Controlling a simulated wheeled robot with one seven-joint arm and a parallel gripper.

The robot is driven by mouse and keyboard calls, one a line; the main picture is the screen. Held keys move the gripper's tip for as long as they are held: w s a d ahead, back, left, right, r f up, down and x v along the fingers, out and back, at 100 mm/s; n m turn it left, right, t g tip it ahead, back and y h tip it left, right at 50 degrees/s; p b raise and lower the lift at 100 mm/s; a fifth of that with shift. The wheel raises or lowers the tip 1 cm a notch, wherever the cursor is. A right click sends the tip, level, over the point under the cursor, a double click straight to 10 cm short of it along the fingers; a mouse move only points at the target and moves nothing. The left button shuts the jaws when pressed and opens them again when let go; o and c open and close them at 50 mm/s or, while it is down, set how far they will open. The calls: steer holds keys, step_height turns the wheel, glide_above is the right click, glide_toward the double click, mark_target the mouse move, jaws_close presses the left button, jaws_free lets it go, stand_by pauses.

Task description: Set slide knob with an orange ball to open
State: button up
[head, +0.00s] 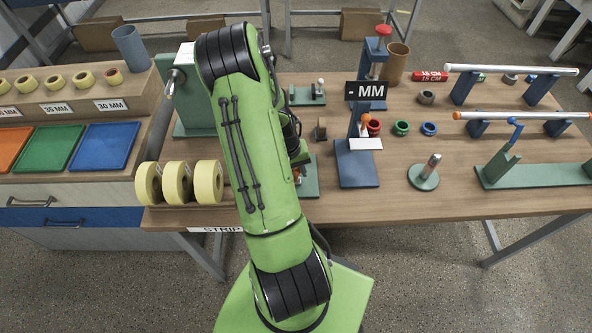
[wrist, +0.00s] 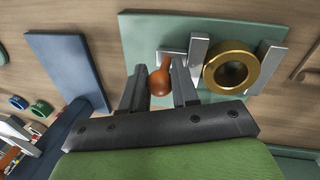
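In the wrist view an orange ball knob (wrist: 160,82) sits on a small metal slide by a teal plate (wrist: 145,30). A brass ring (wrist: 231,70) stands between metal blocks just right of it. The two fingers of my gripper (wrist: 159,85) stand one on each side of the ball, with very little gap; I cannot tell whether they press on it. In the head view my green arm hides the knob and most of my gripper. Only part of a teal base (head: 310,188) shows beside the arm.
A blue stand with an MM sign (head: 367,91) rises right of my arm, its blue base (wrist: 65,70) left of my gripper in the wrist view. Yellow rolls (head: 177,183) lie left of my arm. Coloured rings (head: 401,128) and a round post stand (head: 424,177) are farther right.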

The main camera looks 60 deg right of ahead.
jaws_close()
steer(key=shift+s, duration=0.1)
steer(key=s+d, duration=0.1)
steer(key=s+b, duration=0.1)
steer(key=s, duration=0.1)
steer(key=shift+d, duration=0.35)
steer(key=o, duration=0.5)
jaws_free()
steer(key=r, duration=0.5)
steer(key=w+a+r+p, duration=0.1)
steer(key=r, duration=0.4)
steer(key=w+a+r+p, duration=0.1)
steer(key=r, duration=0.4)
steer(key=shift+w+r, duration=0.2)
steer(key=shift+r, duration=0.05)
